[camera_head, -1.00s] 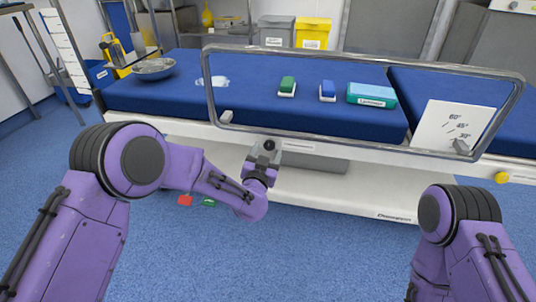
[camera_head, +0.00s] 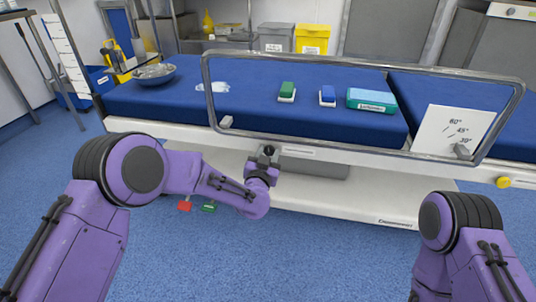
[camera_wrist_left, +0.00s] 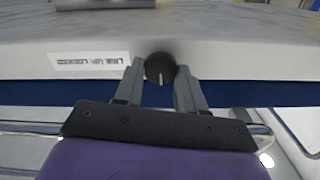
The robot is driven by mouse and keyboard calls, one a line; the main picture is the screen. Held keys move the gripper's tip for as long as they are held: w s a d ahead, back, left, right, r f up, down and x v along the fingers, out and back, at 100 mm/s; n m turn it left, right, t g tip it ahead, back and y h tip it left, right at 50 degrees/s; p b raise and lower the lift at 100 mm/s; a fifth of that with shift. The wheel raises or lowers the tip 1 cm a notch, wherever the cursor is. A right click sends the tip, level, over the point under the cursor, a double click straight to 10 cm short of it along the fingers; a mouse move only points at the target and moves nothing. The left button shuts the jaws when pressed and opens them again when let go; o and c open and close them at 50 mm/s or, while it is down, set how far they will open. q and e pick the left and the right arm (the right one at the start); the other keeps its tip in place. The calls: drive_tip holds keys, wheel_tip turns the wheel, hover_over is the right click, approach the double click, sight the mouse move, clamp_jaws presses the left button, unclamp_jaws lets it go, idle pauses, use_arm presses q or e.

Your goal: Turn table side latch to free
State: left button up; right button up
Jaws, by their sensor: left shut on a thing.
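The table side latch is a round black knob (camera_wrist_left: 160,68) on the white side of the operating table. A short white mark on it points down in the left wrist view. A printed label (camera_wrist_left: 88,65) is beside it, upside down there. My left gripper (camera_head: 268,157) is at the table's near side, below the rail. In the left wrist view its two grey fingers (camera_wrist_left: 160,85) sit one on each side of the knob and are shut on it. The knob is small and dark in the head view (camera_head: 269,150). My right gripper is out of view.
A metal side rail (camera_head: 360,61) stands above the knob along the blue table (camera_head: 150,95). A bowl, green and blue blocks and a teal box lie on the table. A yellow knob (camera_head: 503,182) is farther right. Red and green items lie low near my left forearm.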

use_arm(q)
drive_tip(key=n+p, duration=0.1)
drive_tip(key=n, duration=0.2)
drive_tip(key=shift+a+n+p, duration=0.1)
drive_tip(key=shift+n+p, duration=0.2)
drive_tip(key=shift+p, duration=0.05)
drive_tip(key=n+p, duration=0.1)
drive_tip(key=n, duration=0.3)
drive_tip(key=shift+n, duration=0.3)
drive_tip(key=n, duration=0.4)
drive_tip(key=shift+a+f+n+p, duration=0.1)
drive_tip(key=shift+f+n+p, duration=0.05)
drive_tip(key=shift+n+p, duration=0.15)
drive_tip(key=shift+n, duration=2.2)
drive_tip(key=o, duration=1.1)
drive_tip(key=shift+c, duration=0.2)
